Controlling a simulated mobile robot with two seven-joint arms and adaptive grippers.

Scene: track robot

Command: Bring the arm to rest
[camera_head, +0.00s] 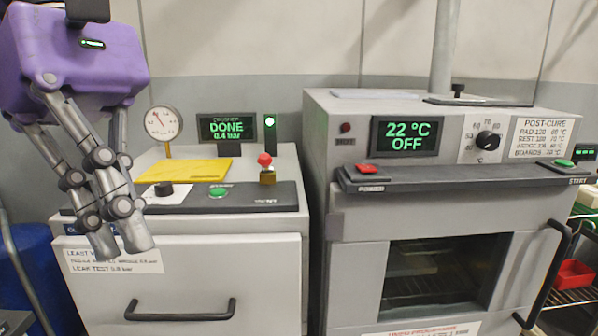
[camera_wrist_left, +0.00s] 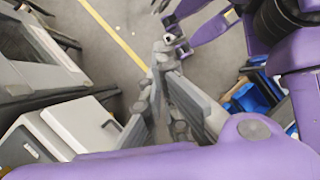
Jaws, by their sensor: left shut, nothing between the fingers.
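My left gripper (camera_head: 122,243) hangs from its purple wrist at the left of the head view. Its grey fingers point down and are shut with nothing between them. The fingertips are in front of the left machine (camera_head: 275,250), over its paper label, and whether they touch it cannot be told. The fingers also show in the left wrist view, with the floor (camera_wrist_left: 105,50) beyond them.
The left machine has a round gauge (camera_head: 162,123), a display (camera_head: 227,128) reading DONE 0.4 bar, a yellow plate (camera_head: 185,170) and a red-topped knob (camera_head: 265,160). An oven (camera_head: 335,250) reading 22 °C OFF stands to the right. A red bin (camera_head: 574,274) sits at far right.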

